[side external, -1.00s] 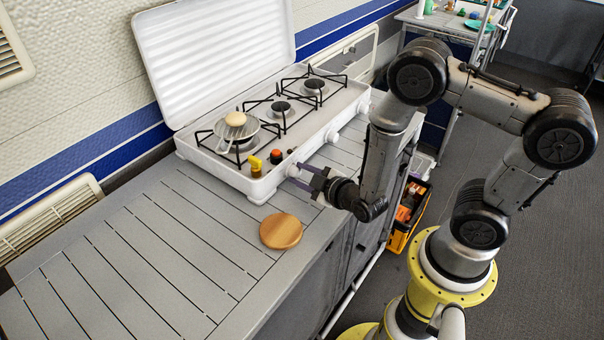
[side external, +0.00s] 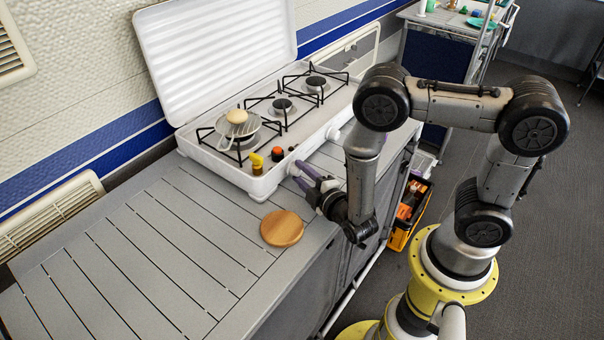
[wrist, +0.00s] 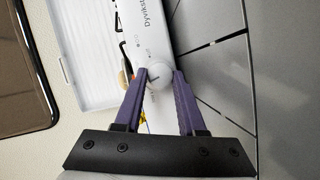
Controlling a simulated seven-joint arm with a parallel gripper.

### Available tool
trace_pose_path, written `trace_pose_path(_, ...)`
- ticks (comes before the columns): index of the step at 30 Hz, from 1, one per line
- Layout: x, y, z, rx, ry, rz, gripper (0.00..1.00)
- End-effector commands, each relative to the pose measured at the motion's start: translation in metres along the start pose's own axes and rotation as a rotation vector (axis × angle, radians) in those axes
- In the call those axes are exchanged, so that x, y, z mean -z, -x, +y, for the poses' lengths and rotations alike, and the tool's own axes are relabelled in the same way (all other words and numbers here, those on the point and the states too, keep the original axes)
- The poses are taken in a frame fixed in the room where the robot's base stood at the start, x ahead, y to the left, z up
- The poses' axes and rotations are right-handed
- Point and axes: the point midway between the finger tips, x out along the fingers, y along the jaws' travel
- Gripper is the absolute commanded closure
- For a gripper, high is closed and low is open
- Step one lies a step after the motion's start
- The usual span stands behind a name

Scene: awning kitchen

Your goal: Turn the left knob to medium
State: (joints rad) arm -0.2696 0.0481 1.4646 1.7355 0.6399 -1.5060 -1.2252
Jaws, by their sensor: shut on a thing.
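The white left knob (wrist: 160,74) sits on the front of the white stove, between my two purple fingers in the wrist view. My gripper (wrist: 160,80) is shut on it. In the side view my gripper (side external: 302,175) reaches the stove's front left, and its fingers mostly hide the knob. A thin line shows on the knob face, and small marks are printed around it, too small to read. The white stove (side external: 240,183) stands on the slatted counter with its lid up.
A pan holding a round pale item (side external: 237,116) sits on the left burner. A yellow-topped bottle (side external: 257,161) and an orange-and-black item (side external: 277,154) stand at the stove's front left. A round wooden board (side external: 282,229) lies on the counter nearby. The counter's left part is clear.

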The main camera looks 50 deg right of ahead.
Motion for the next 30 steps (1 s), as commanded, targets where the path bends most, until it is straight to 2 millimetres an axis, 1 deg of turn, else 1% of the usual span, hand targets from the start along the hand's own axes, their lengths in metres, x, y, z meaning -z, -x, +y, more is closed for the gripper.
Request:
trace_pose_path(11,0.0011,-0.0004,0.0005,-0.003,0.002,0.003,1.0)
trace_pose_path(12,0.0011,-0.0004,0.0005,-0.003,0.001,0.003,0.54)
trace_pose_path(16,0.0009,-0.0004,0.0004,-0.002,0.001,0.002,0.31)
trace_pose_path(25,0.0002,-0.0002,0.0003,0.007,-0.016,0.001,0.31)
trace_pose_path(30,-0.0004,-0.0004,0.0027,0.053,-0.129,0.004,0.31)
